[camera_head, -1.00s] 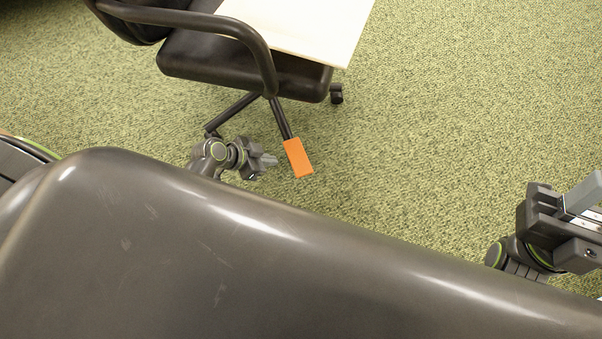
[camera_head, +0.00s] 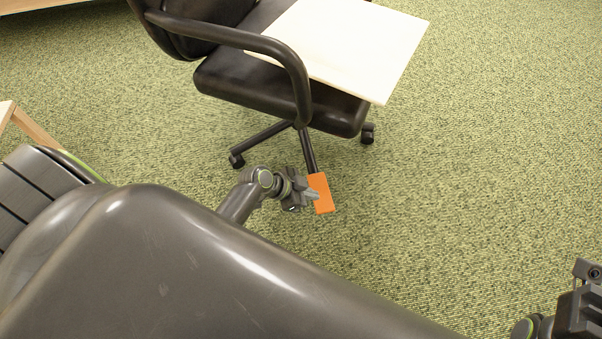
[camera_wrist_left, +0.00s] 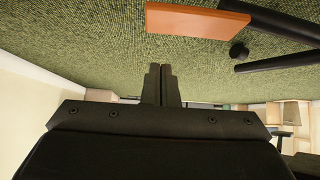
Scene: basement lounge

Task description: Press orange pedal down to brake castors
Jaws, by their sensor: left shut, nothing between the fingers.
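The orange pedal (camera_head: 325,197) is a flat block at the end of a dark leg of the black office chair (camera_head: 285,85). My left gripper (camera_head: 314,194) is shut and empty, its fingertips overlapping the pedal's left side in the head view. In the left wrist view the shut fingers (camera_wrist_left: 162,85) point toward the floor and room, and the pedal (camera_wrist_left: 197,20) shows apart from the tips, higher in the picture.
A white board (camera_head: 345,45) lies across the chair seat. Castors (camera_head: 237,160) sit under the chair's legs, with another (camera_head: 368,133) to the right. A wooden piece (camera_head: 30,125) stands at the left. The green carpet (camera_head: 470,170) is clear to the right.

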